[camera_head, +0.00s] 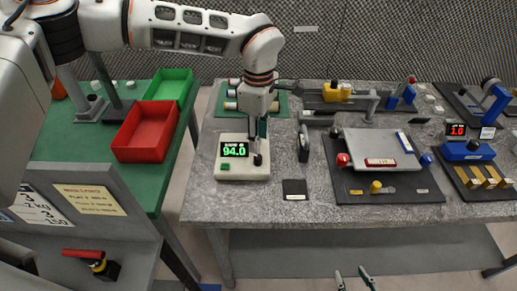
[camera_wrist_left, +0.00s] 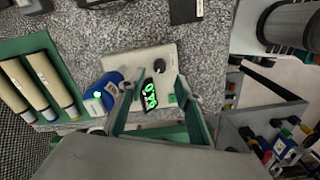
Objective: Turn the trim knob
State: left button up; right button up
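The pale control box (camera_head: 240,174) stands at the left end of the grey table, with a green display reading 94.0. Its dark trim knob (camera_head: 257,159) sits on the right part of its top; the left wrist view also shows the knob (camera_wrist_left: 157,63). My left gripper (camera_head: 260,137) points down over the box, just above the knob. In the left wrist view its fingers (camera_wrist_left: 153,82) are spread and empty, with the knob just beyond the tips; I cannot tell whether they touch it. My right gripper (camera_head: 354,275) is open and empty at the bottom, short of the table.
A dark square pad (camera_head: 294,189) and a dark upright disc part (camera_head: 304,144) stand right of the box. A board with a grey plate (camera_head: 370,150) lies further right. Cylinders on a green mat (camera_head: 282,107) lie behind. Red (camera_head: 147,131) and green bins (camera_head: 170,86) stand left.

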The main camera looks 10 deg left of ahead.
aim_at(259, 157)
pick_arm(q)
jog(key=shift+r, duration=2.5)
